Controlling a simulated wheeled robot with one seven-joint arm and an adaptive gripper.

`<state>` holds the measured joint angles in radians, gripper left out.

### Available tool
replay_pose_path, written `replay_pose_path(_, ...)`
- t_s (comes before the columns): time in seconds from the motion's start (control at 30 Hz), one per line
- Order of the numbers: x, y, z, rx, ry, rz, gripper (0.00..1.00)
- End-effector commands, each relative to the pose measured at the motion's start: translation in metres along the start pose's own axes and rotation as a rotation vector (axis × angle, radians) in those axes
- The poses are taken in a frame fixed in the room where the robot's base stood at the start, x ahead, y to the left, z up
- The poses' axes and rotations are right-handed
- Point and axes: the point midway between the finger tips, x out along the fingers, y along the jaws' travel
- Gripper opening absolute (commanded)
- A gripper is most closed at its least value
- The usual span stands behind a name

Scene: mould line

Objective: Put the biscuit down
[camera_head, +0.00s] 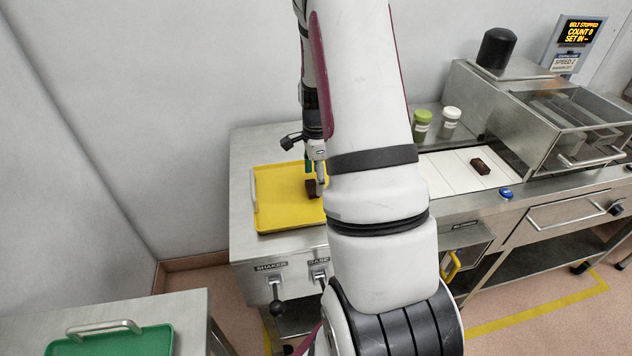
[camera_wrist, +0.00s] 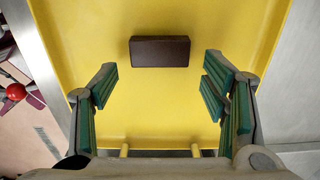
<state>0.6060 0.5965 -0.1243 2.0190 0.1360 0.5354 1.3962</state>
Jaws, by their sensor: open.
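The biscuit is a dark brown block (camera_wrist: 160,51) lying on the yellow tray (camera_wrist: 85,35) in the wrist view. In the head view the biscuit (camera_head: 311,187) is partly hidden by my gripper and arm, on the yellow tray (camera_head: 275,190). My gripper (camera_wrist: 158,88) is open, with its green-padded fingers apart on either side and the biscuit beyond their tips, touching neither finger in the wrist view. In the head view my gripper (camera_head: 315,172) is just above the tray.
Another brown block (camera_head: 480,166) lies on the white belt (camera_head: 450,172) at right. Green-lidded (camera_head: 422,124) and white-lidded (camera_head: 450,122) jars stand behind. A green tray (camera_head: 125,343) is at lower left.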

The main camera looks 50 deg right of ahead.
Motion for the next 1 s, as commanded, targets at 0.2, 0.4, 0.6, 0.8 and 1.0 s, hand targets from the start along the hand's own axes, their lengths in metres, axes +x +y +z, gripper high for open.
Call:
replay_pose_path(0.2, -0.046, -0.002, 0.001, -0.001, 0.0, -0.005, 0.67)
replay_pose_path(0.4, -0.081, -0.001, 0.001, -0.002, -0.001, -0.003, 0.67)
replay_pose_path(0.6, -0.099, 0.0, 0.001, -0.004, 0.0, -0.001, 0.67)
replay_pose_path(0.8, -0.127, 0.012, 0.026, -0.155, -0.015, -0.036, 0.67)
replay_pose_path(1.0, -0.178, 0.05, 0.079, -0.533, -0.03, -0.119, 0.67)
